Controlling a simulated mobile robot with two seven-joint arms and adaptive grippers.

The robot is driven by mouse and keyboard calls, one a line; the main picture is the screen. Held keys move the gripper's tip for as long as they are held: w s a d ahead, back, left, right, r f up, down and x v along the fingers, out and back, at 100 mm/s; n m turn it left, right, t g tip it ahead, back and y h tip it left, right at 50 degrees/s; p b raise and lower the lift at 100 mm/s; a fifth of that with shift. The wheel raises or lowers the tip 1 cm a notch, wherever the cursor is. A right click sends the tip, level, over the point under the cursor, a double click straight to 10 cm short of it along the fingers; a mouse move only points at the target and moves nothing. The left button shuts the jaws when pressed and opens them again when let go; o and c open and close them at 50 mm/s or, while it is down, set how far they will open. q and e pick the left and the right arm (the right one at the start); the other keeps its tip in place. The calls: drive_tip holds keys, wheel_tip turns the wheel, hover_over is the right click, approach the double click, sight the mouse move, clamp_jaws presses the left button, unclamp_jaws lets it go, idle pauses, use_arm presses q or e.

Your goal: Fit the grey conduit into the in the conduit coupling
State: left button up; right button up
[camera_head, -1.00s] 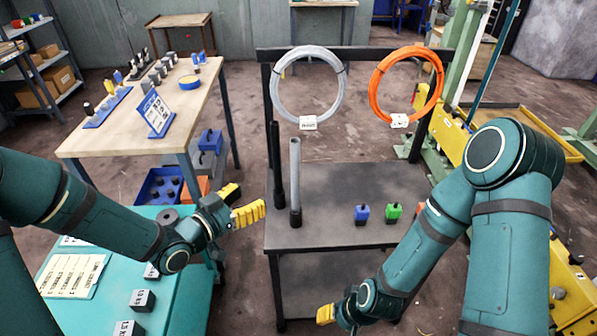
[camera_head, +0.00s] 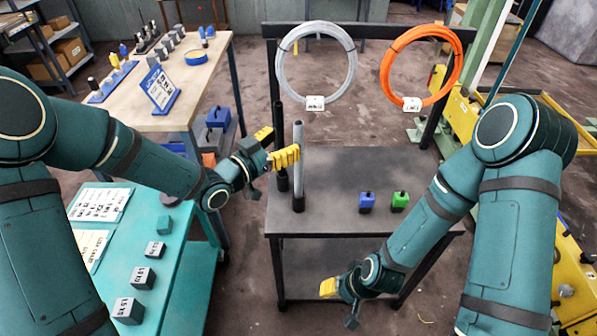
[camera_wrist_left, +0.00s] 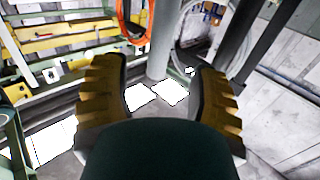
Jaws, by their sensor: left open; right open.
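The grey conduit (camera_head: 299,135) stands upright on the dark table, its lower end in a short black sleeve (camera_head: 298,203). I cannot tell whether this sleeve is the conduit coupling. My left gripper (camera_head: 279,147) is open beside the conduit's upper part, and one yellow finger overlaps it in the head view. In the left wrist view, the conduit (camera_wrist_left: 162,40) shows between and beyond the open fingers of the left gripper (camera_wrist_left: 163,92). My right gripper (camera_head: 339,304) is open and empty in front of the dark table, low down.
A black upright pole (camera_head: 282,178) stands just left of the conduit on the dark table (camera_head: 345,222). A grey coil (camera_head: 284,75) and an orange coil (camera_head: 388,75) hang behind. The table's middle is clear.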

sight(295, 138)
use_arm(q)
drive_tip(key=x, duration=0.2)
drive_tip(key=f+x, duration=0.1)
drive_tip(key=x, duration=0.1)
drive_tip(key=shift+d+b, duration=0.15)
drive_tip(key=shift+b, duration=0.15)
drive_tip(key=shift+w+d+r, duration=0.1)
drive_tip(key=shift+w+d, duration=0.25)
drive_tip(key=shift+w, duration=0.1)
clamp_jaws()
